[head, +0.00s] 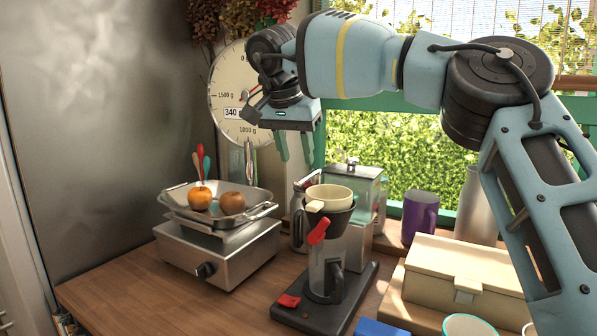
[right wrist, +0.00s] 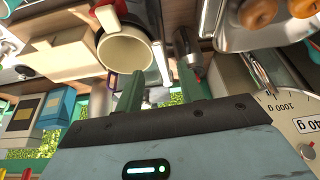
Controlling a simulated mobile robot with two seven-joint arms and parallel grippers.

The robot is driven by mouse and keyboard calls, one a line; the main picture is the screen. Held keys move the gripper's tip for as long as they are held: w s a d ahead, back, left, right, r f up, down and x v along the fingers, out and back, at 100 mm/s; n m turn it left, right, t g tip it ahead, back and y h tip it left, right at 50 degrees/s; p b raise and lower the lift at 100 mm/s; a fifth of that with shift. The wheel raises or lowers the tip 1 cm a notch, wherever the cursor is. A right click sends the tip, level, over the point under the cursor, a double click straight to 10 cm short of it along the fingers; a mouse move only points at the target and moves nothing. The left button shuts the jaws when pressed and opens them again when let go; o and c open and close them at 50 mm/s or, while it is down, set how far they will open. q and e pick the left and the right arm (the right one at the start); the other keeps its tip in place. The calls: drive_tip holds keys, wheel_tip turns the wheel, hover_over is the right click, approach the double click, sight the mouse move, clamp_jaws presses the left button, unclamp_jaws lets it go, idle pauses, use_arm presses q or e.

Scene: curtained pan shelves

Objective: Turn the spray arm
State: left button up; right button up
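I cannot make out a spray arm in either view. My right gripper (head: 294,148) hangs in front of the dial scale, fingers pointing down, above the worktop. Its two green fingers are apart with nothing between them, and the right wrist view shows the same gap (right wrist: 158,88). A cream cup (head: 330,195) sits in a dark holder on the coffee maker, below and right of the fingers. The cup (right wrist: 125,55) also shows beyond the fingers in the right wrist view. My left gripper is in neither view.
A dial scale (head: 228,95) stands at the back. A purple mug (head: 420,215), a metal bottle (head: 475,205) and a cream box (head: 460,272) stand right. Bare wood (head: 135,285) lies front left.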

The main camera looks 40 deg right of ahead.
sight(301, 178)
drive_tip(key=shift+x, duration=2.4)
clamp_jaws()
